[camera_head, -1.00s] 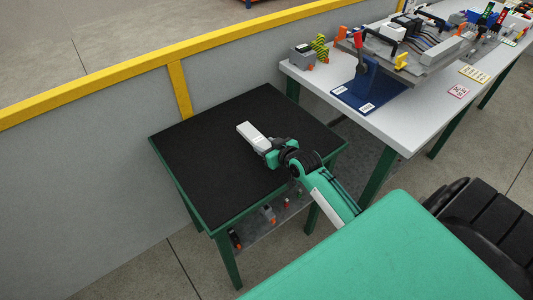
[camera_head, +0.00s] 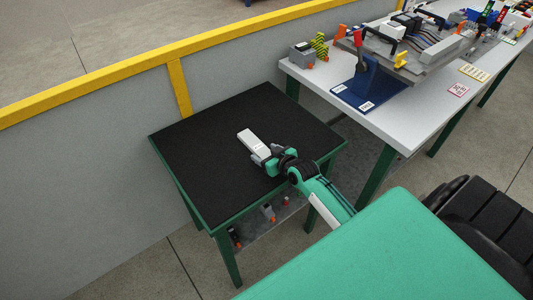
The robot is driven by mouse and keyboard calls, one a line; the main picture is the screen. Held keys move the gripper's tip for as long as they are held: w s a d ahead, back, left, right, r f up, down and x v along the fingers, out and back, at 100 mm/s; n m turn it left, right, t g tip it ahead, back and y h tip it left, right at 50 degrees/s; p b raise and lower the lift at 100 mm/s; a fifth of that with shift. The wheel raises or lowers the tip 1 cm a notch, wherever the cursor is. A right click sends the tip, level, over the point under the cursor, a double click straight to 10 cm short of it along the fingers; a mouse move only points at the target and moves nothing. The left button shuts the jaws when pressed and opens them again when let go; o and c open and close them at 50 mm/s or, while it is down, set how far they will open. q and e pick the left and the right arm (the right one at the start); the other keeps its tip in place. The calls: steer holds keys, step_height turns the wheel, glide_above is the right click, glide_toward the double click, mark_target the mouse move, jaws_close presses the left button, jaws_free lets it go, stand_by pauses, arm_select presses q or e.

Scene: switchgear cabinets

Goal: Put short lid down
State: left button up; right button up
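The short lid (camera_head: 252,141) is a small white, oblong piece over the black top of the green-legged table (camera_head: 205,150). It lies low over the mat, seemingly on it; any small gap is too fine to see. My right gripper (camera_head: 264,158) is at the lid's near end, with grey fingers close around that end. The view is too small to tell whether the fingers grip the lid or stand slightly apart from it. My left gripper is out of view.
Most of the black tabletop is clear. A white workbench (camera_head: 420,112) with a blue stand (camera_head: 367,88) and switchgear parts stands at the right. A grey wall with a yellow rail (camera_head: 180,88) runs behind the table. Small parts lie on the lower shelf.

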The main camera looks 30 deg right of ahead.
steer(key=shift+r, duration=0.1)
steer(key=b+v, duration=0.1)
steer(key=v, duration=1.1)
steer(key=shift+a+r, duration=0.1)
steer(key=s+a+f+n+g+h, duration=0.1)
steer(key=s+a+g, duration=0.5)
steer(key=s, duration=0.5)
steer(key=s+a+f+g, duration=0.2)
steer(key=s+a+g, duration=0.2)
steer(key=s+a, duration=0.5)
step_height(320, 180, down, 32)
steer(key=s+g, duration=0.1)
steer(key=s, duration=0.2)
steer(key=s+d+f, duration=0.2)
steer(key=s+f, duration=0.7)
steer(key=s+d+f+g, duration=0.1)
steer(key=s+d+f, duration=0.1)
steer(key=s+f, duration=0.7)
steer(key=shift+d+f+n, duration=0.15)
steer(key=shift+f+n, duration=0.1)
steer(key=shift+n, duration=0.05)
